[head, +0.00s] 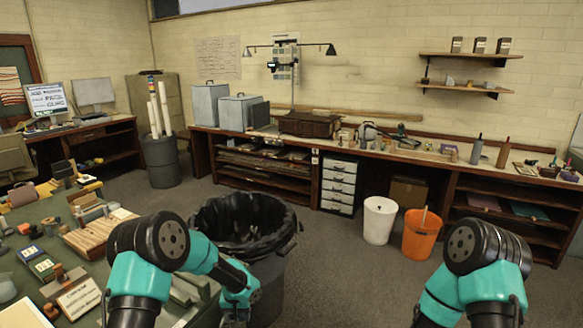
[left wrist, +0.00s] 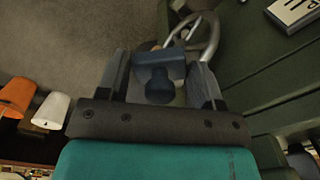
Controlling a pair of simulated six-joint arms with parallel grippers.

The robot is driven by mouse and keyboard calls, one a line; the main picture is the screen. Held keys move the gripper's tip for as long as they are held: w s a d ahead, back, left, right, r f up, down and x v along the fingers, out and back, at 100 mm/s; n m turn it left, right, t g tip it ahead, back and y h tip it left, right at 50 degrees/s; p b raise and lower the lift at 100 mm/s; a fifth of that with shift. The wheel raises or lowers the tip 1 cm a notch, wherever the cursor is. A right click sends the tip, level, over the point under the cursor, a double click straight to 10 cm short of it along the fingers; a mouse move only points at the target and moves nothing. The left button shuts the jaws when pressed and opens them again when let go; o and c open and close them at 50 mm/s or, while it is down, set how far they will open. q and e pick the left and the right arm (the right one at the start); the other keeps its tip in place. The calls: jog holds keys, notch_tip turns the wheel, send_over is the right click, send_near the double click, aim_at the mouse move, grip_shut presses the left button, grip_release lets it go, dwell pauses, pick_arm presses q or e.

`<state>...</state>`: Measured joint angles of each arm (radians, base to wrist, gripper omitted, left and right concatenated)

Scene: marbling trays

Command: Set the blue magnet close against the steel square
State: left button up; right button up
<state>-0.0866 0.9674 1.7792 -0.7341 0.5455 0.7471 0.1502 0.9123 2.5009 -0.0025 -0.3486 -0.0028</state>
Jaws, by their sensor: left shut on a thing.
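My left gripper (left wrist: 158,62) is shut on a dull blue block with a rounded knob, which I take to be the blue magnet (left wrist: 160,88). The block sits between the two fingers in the left wrist view. In the head view my left gripper (head: 236,303) is low in the picture, right of the green table, and the magnet cannot be made out there. A curved grey metal piece (left wrist: 207,38) shows just beyond the fingers. I cannot pick out the steel square with certainty in either view. My right arm enters at the lower right of the head view, but its gripper is out of frame.
A black-lined bin (head: 240,218) stands beside the green table (head: 35,258), just beyond my left gripper. The table holds a wooden tray (head: 98,232) and small cards. A white bucket (head: 379,220) and an orange bucket (head: 422,235) stand on the floor before the long bench.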

pick_arm(q)
jog(key=s+d+f, duration=0.2)
jog(key=d, duration=0.3)
jog(key=s+d+f, duration=0.2)
jog(key=d+f, duration=0.1)
jog(key=d, duration=0.3)
jog(key=shift+s+f, duration=0.2)
jog(key=shift+s, duration=0.1)
